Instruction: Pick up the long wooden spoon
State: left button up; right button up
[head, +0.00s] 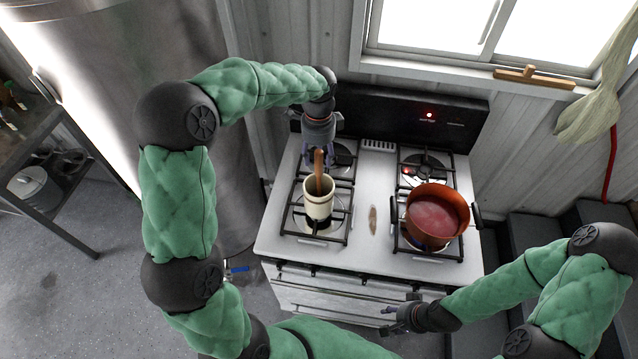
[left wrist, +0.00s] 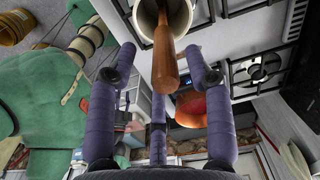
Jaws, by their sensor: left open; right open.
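The long wooden spoon (head: 318,168) stands upright in a cream-coloured crock (head: 318,201) on the left side of the stove. Its brown handle (left wrist: 165,60) also shows in the left wrist view, pointing from the crock (left wrist: 172,14) toward the gripper. The spoon's lower end is hidden inside the crock. My left gripper (head: 319,155) is open above and behind the crock, with its fingers around the handle's upper end in the head view. In the left wrist view the handle lies between the spread purple fingers, without clear contact. My right gripper (head: 392,322) is open and empty at the stove's front.
A copper pot (head: 436,214) with reddish contents sits on the right front burner. The white stove (head: 280,235) has black grates and a dark back panel (head: 390,115). A small spoon rest (head: 373,220) lies between the burners.

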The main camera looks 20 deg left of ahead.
aim_at(319, 167)
pick_arm(q)
jog(key=shift+w+f, duration=0.25)
jog(key=shift+f, duration=0.4)
jog(key=shift+f+p, duration=0.3)
jog(key=shift+f, duration=2.05)
jog(key=shift+c, duration=0.2)
grip_shut()
